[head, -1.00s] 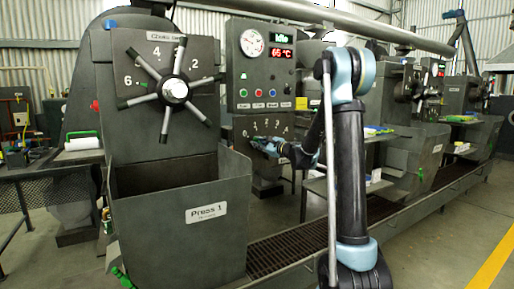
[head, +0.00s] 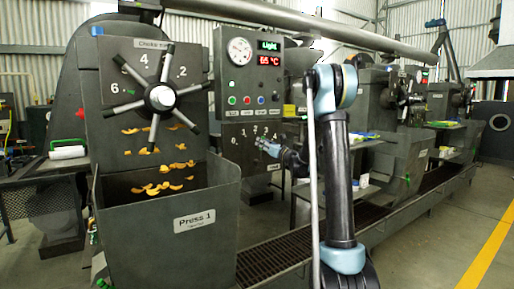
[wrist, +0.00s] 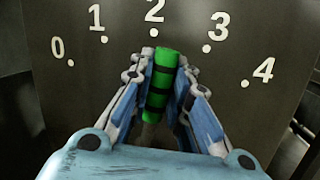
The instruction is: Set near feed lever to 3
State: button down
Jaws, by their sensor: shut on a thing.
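The near feed lever has a green grip with black bands (wrist: 161,85), seen in the wrist view. It stands almost upright, its tip just below the 2 and slightly to its right. My gripper (wrist: 160,80) is shut on this grip, one blue finger on each side. The scale panel (wrist: 110,70) is marked 0 to 4 in an arc, each number with a white dot; the 3 dot (wrist: 208,48) is right of the lever tip. In the head view my gripper (head: 268,148) is at the small numbered panel below the control box; the lever is hardly visible there.
Press 1 (head: 220,250) stands at left with a spoked choke wheel (head: 160,97) and orange flakes (head: 155,188) at its front. The control box (head: 255,80) shows "Light" and 65 °C. A floor grating (head: 275,258) runs along the machines; open floor lies at right.

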jog(key=shift+w+d+f+m+t+h, duration=0.3)
jog(key=shift+d+m, duration=0.3)
jog(key=shift+m, duration=0.25)
jog(key=shift+w+d+f+m+t+h, duration=0.15)
jog(key=shift+w+d+m+t, duration=0.35)
jog(key=shift+m, duration=0.35)
jog(key=shift+s+d, duration=0.1)
jog(key=c, duration=1.8)
grip_release()
jog(key=v, duration=1.2)
